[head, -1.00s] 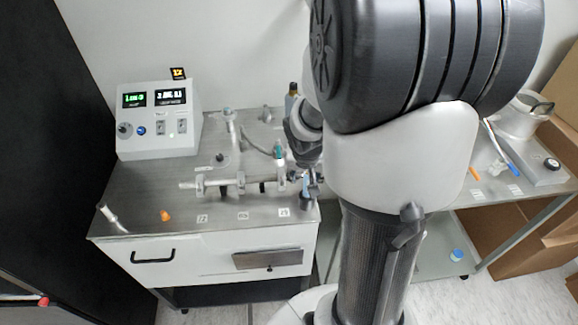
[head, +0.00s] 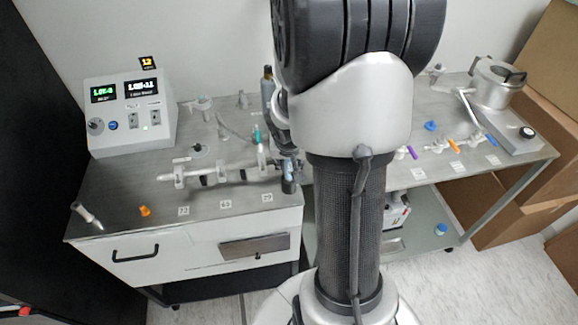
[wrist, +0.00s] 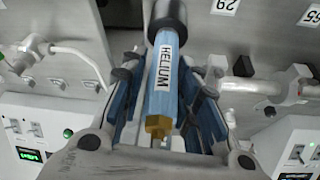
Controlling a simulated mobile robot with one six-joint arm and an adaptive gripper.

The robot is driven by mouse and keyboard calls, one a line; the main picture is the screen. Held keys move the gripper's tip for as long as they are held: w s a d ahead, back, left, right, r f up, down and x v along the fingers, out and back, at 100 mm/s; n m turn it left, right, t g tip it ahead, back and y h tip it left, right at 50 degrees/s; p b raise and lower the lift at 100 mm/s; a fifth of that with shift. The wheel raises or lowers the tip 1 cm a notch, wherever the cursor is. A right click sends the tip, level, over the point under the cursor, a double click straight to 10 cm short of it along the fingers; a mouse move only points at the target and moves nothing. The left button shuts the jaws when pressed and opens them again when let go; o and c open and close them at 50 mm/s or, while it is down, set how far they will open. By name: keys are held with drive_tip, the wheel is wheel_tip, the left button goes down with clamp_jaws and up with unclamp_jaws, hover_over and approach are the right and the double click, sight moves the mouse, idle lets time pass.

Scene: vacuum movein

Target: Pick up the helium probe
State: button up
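The helium probe (wrist: 163,75) is a blue body with a white HELIUM label and a brass hex end. In the wrist view it lies between the two fingers of my gripper (wrist: 168,88), with its other end at a dark cylindrical cup (wrist: 166,12). The fingers stand on both sides of the probe with a visible gap, so my gripper looks open around it. In the head view the dark cup (head: 288,186) is at the left cart's front right corner, and my gripper is mostly hidden behind my arm.
The left cart (head: 112,202) carries a pipe assembly (head: 215,174), a readout box (head: 130,118), an orange piece (head: 145,211) and a bottle (head: 267,88). A right cart (head: 520,145) holds coloured parts and a metal vessel (head: 493,86). Cardboard boxes (head: 505,200) stand beyond it.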

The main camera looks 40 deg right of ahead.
clamp_jaws()
drive_tip(key=shift+r, duration=0.1)
wheel_tip(320, 180, up, 20)
drive_tip(key=p, duration=0.8)
